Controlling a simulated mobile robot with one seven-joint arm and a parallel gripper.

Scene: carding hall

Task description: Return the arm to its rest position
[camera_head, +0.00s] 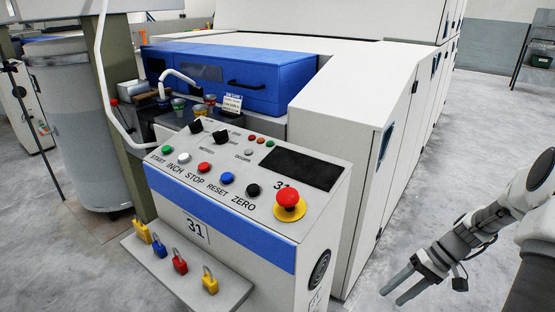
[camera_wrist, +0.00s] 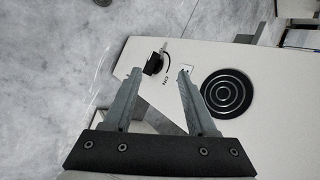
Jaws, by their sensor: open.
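My gripper (camera_head: 391,296) hangs at the lower right of the head view, to the right of the control console (camera_head: 215,235) marked 31, with floor behind it. Its two grey fingers are apart and nothing is held between them. In the wrist view my gripper (camera_wrist: 160,70) also shows open. Beyond its fingertips is a black switch (camera_wrist: 153,63) with a key in it, on a pale panel with an ON mark. A round black grille (camera_wrist: 228,92) lies to the right of the fingers. I cannot tell the distance from fingertips to switch.
The console bears several buttons and a red emergency stop (camera_head: 288,197). Its front ledge (camera_head: 232,292) holds several padlocks. A white machine (camera_head: 350,125) with a blue cover (camera_head: 285,75) stands behind. Bare grey floor (camera_head: 420,215) lies between machine and arm.

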